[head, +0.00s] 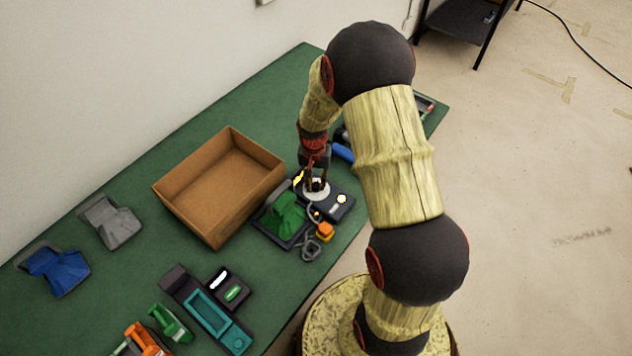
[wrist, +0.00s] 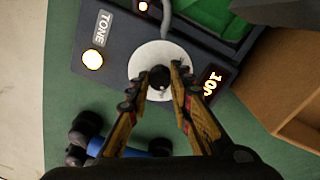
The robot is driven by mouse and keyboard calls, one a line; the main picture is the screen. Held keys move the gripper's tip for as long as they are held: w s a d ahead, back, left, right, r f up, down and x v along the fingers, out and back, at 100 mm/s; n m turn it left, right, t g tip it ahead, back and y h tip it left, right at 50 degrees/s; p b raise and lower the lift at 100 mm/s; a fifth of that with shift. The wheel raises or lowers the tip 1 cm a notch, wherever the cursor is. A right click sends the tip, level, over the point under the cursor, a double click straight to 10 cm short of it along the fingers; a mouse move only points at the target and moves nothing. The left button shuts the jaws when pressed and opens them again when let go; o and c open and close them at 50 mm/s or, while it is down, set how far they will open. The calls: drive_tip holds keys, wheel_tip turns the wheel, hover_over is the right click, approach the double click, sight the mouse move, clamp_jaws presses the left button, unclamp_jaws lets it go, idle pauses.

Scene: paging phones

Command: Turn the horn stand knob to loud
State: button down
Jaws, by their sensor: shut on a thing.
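The horn stand (head: 339,203) is a dark box on the green table, beside a green horn or cradle (head: 284,214). Its black knob (wrist: 158,73) sits on a round white dial (wrist: 150,55). My gripper (wrist: 160,84) points down at the dial, with its two fingers closed on either side of the knob. In the head view my gripper (head: 317,182) partly hides the dial. The knob's pointer mark cannot be made out.
An open brown box (head: 222,187) stands to the left of the stand. An orange plug-like piece (head: 324,231) and grey cable lie in front. Blue and grey cradles, a teal device (head: 207,316) and green and orange handsets lie farther left. A blue-and-black object (wrist: 90,137) is nearby.

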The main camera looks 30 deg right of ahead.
sight(315, 184)
drive_tip(key=shift+m, duration=0.3)
idle(0.4)
drive_tip(key=c, duration=1.7)
unclamp_jaws()
drive_tip(key=shift+o, duration=0.6)
drive_tip(key=shift+r, duration=0.1)
wheel_tip(315, 184, up, 12)
drive_tip(key=shift+w, duration=0.15)
drive_tip(key=shift+a, duration=0.15)
